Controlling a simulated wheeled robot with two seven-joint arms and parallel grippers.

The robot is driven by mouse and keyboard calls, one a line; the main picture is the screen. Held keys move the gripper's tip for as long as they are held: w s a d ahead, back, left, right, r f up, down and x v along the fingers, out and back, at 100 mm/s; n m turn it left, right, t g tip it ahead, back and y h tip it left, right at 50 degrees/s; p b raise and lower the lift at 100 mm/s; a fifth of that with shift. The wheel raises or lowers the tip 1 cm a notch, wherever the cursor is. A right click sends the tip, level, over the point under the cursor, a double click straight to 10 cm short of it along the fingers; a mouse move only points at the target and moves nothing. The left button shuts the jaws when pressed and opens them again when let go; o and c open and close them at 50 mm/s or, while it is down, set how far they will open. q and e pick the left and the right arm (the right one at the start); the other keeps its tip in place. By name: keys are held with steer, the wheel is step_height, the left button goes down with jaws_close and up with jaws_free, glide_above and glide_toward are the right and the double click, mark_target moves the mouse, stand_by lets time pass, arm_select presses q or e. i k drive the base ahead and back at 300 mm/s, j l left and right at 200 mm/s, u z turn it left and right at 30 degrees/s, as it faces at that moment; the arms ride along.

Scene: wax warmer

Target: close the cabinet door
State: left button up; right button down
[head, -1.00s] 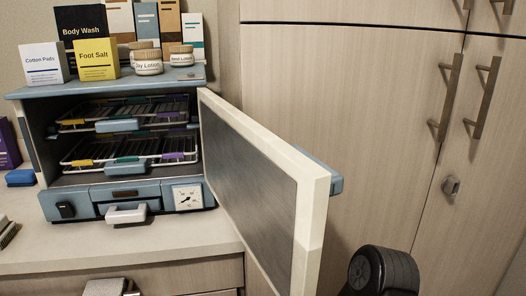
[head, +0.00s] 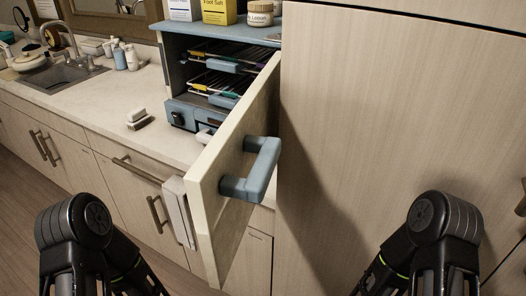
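The cabinet door (head: 226,160) belongs to the blue wax warmer cabinet (head: 165,65) on the counter. It stands open, swung out toward me past the counter's front edge. Its blue handle (head: 263,168) is on the outer face, which is turned to the right. Wire racks (head: 225,62) show inside the cabinet, partly hidden by the door. Parts of my two black arms show at the lower left and lower right, both apart from the door. Neither gripper's fingers are in view.
A tall wooden cupboard (head: 400,120) stands close on the right of the door. The counter (head: 90,110) runs left with a sink (head: 62,77), bottles and a brush (head: 138,120). Boxes and a jar (head: 260,12) stand on top of the warmer. Floor is free at lower left.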

mark_target(232, 173)
steer(key=u, duration=0.4)
steer(key=k+l+u, duration=0.4)
steer(key=l+u, duration=0.25)
steer(key=k+l+u, duration=0.15)
steer(key=k+l, duration=0.15)
steer(key=k+l+u, duration=0.2)
steer(key=k, duration=0.2)
